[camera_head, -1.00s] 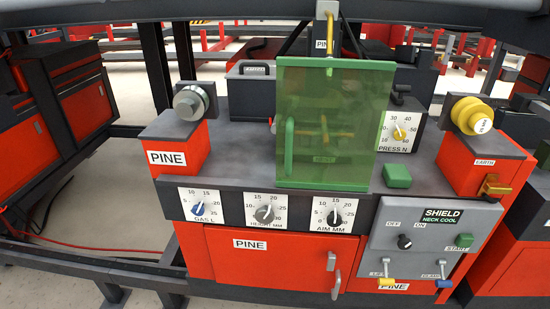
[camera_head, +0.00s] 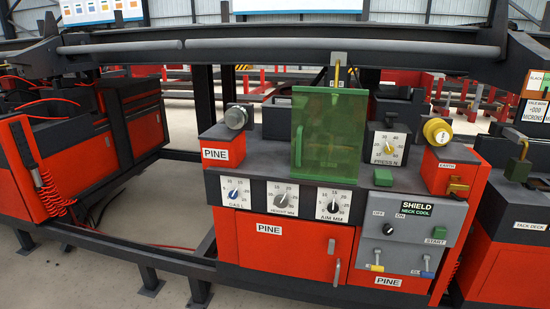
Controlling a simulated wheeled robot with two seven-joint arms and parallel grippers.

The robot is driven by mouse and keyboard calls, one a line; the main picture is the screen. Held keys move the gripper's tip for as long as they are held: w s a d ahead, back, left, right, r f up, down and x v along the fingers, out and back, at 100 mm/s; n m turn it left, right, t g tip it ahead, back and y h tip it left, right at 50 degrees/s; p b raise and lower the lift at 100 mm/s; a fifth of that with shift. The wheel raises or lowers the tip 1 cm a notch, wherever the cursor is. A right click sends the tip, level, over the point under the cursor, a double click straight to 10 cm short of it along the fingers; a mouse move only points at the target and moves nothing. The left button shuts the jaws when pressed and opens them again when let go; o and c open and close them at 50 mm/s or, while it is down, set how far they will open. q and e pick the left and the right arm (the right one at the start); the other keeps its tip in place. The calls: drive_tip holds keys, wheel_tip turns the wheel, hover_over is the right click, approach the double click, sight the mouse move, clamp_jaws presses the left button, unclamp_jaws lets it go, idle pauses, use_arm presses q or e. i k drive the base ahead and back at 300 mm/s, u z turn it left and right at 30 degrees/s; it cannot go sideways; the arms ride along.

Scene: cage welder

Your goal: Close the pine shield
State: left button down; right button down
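The pine shield (camera_head: 328,128) is a see-through green panel standing upright above the middle of the pine bench. It has a green upright handle (camera_head: 299,146) at its left side. A yellow rod (camera_head: 337,76) shows above its top edge. Parts of the machine behind it show dimly through the green. The bench carries PINE labels (camera_head: 215,154) on its red parts. Neither of my grippers is in view.
The grey control panel (camera_head: 401,240) with knobs and levers is at the front right. Dials (camera_head: 283,199) line the bench front. A dark rail (camera_head: 290,46) runs across above the bench.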

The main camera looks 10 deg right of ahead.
sight(328, 125)
drive_tip(key=u, duration=1.05)
drive_tip(key=i, duration=1.55)
drive_tip(key=z, duration=0.6)
